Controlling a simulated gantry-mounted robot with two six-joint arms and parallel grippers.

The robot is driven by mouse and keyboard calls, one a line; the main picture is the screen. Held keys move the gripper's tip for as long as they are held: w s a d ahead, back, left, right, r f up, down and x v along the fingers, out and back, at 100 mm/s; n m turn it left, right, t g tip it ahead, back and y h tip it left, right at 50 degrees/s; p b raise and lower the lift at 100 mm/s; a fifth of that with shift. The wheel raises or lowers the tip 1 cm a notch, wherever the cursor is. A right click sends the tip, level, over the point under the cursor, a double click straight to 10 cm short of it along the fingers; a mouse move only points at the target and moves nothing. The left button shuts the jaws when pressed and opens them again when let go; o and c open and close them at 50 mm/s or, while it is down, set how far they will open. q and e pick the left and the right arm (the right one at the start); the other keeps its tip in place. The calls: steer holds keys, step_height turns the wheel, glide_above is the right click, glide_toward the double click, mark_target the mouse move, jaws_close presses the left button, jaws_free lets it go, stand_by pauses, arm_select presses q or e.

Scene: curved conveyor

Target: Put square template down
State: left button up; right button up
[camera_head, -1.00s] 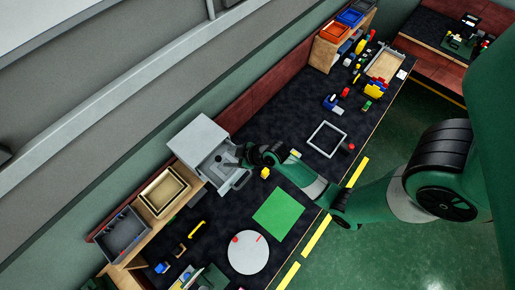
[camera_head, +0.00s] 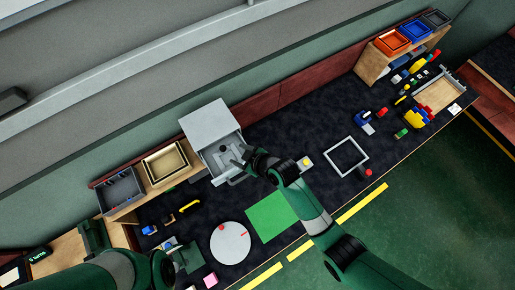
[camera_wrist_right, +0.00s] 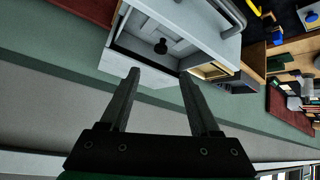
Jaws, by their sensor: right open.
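A grey drawer unit (camera_head: 212,126) stands at the back of the table with its drawer (camera_head: 222,178) pulled out. A grey piece with a dark knob (camera_wrist_right: 161,46) lies in the drawer; I cannot tell whether it is the square template. My right gripper (camera_head: 238,158) is over the drawer. In the right wrist view its two fingers are apart with nothing between them, and the knob is beyond the tips. A light square frame (camera_head: 333,163) lies on the dark table, well right of the gripper. My left arm comes in at the bottom left; its fingers are not clear.
A green square (camera_head: 270,216) and a white disc (camera_head: 231,243) lie in front of the drawer. A grey bin (camera_head: 121,192) and a wooden tray (camera_head: 166,163) stand left. A wooden rack (camera_head: 376,68) with coloured bins stands at the far right.

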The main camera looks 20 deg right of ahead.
steer(key=shift+a, duration=0.1)
stand_by(0.3)
steer(key=w+d+r+m+t, duration=0.1)
steer(key=w+d+r+t, duration=0.15)
steer(key=r, duration=1.05)
steer(key=w+d+r+m+t, duration=0.1)
steer(key=w+r+t, duration=0.25)
steer(key=r, duration=0.85)
steer(key=w+d+r+m+t, duration=0.15)
steer(key=r+t, duration=0.25)
steer(key=r, duration=0.9)
steer(key=s+d+r+m+t+h, duration=0.1)
steer(key=s+d+r+t, duration=0.1)
steer(key=s+r, duration=0.3)
steer(key=s+d+r+m+t+h, duration=0.1)
steer(key=s+r+t, duration=0.3)
steer(key=r, duration=1)
steer(key=s+d+r+m+t, duration=0.2)
steer(key=s+d+r+t, duration=0.1)
steer(key=s+r, duration=0.4)
step_height(320, 180, up, 2)
steer(key=shift+s+d+r+h, duration=0.15)
steer(key=shift+s+d+h, duration=0.25)
steer(key=shift+d, duration=0.15)
steer(key=shift+w, duration=0.1)
